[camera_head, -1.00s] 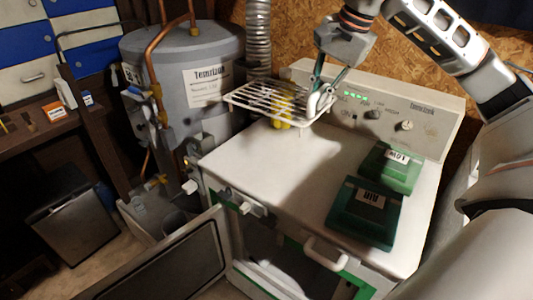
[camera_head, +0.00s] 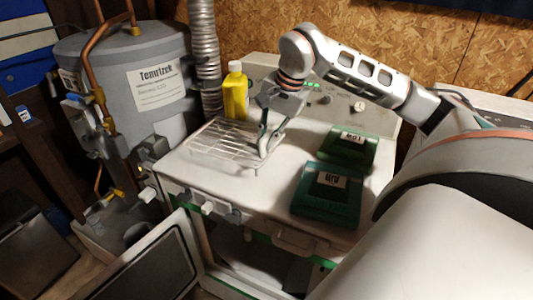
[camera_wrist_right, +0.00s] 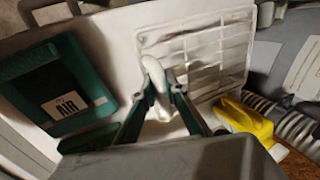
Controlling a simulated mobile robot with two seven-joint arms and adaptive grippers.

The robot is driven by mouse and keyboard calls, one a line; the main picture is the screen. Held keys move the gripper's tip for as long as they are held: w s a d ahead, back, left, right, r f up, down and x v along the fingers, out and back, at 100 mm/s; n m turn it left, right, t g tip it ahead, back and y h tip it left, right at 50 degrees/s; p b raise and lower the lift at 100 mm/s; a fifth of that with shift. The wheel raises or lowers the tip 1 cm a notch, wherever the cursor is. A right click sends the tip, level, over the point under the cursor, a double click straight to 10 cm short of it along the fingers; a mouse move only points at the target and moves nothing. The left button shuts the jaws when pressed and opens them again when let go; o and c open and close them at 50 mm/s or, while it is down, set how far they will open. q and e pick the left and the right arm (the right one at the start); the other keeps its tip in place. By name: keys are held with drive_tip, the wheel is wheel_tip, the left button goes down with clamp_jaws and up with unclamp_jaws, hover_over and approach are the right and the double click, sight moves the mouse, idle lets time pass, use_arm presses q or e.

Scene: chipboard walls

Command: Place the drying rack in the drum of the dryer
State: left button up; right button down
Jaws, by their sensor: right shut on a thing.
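The drying rack (camera_head: 222,142), a white wire grid, is over the left part of the dryer's top in the head view. It also shows in the right wrist view (camera_wrist_right: 205,50). My right gripper (camera_head: 266,152) is shut on the rack's right edge; its fingertips also show in the right wrist view (camera_wrist_right: 158,78). I cannot tell whether the rack touches the dryer top. The white dryer (camera_head: 255,203) stands below, with its door (camera_head: 150,262) swung open to the left front. The drum is mostly hidden below the front edge. My left gripper is not in view.
A yellow bottle (camera_head: 235,95) stands behind the rack. Two green boxes, one marked AIR (camera_head: 327,198) and one marked LOW (camera_head: 350,146), lie on the right of the dryer top. A grey tank (camera_head: 130,90) with copper pipes and a silver duct (camera_head: 204,60) stand at the left.

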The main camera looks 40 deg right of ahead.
drive_tip(key=shift+f, duration=2.15)
drive_tip(key=c, duration=2)
unclamp_jaws()
drive_tip(key=shift+c, duration=0.2)
drive_tip(key=shift+r, duration=0.1)
